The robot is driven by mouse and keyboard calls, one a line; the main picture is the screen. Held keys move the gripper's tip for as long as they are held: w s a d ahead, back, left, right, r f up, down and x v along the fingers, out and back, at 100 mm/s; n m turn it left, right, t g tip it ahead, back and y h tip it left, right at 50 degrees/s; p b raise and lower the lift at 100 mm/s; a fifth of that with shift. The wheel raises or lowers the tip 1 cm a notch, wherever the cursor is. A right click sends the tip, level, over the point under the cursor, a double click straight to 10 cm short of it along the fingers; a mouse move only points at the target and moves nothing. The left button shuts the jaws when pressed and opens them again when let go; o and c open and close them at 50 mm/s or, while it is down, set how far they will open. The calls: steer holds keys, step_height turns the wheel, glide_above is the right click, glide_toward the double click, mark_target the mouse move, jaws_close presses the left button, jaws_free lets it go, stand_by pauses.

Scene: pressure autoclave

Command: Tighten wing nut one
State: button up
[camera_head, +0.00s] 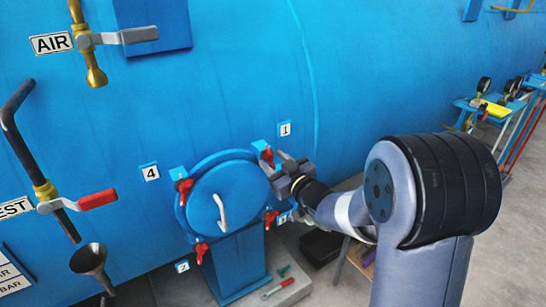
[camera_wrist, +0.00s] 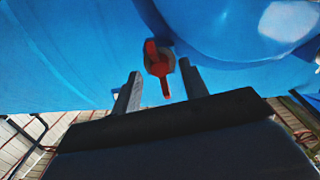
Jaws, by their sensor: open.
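Wing nut one (camera_head: 267,157) is red and sits at the upper right edge of the round blue hatch (camera_head: 232,193), below the label "1" (camera_head: 284,129). My gripper (camera_head: 278,164) is at this nut from the right side. In the wrist view, the red wing nut (camera_wrist: 158,65) shows between and just beyond the two fingertips of my gripper (camera_wrist: 160,78). Its wings stand close to upright there. The fingers are open, with a visible gap on each side of the nut. The head view does not clearly show the fingertips against the nut.
Other red wing nuts sit around the hatch at left (camera_head: 184,186), bottom (camera_head: 201,251) and lower right (camera_head: 270,218). A white handle (camera_head: 220,213) stands out from the hatch. A red-handled valve (camera_head: 90,200) and funnel (camera_head: 90,262) are at left. Tools lie on the plinth below.

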steer(key=shift+w+a, duration=0.3)
steer(key=shift+w, duration=0.15)
steer(key=shift+c, duration=0.4)
jaws_close()
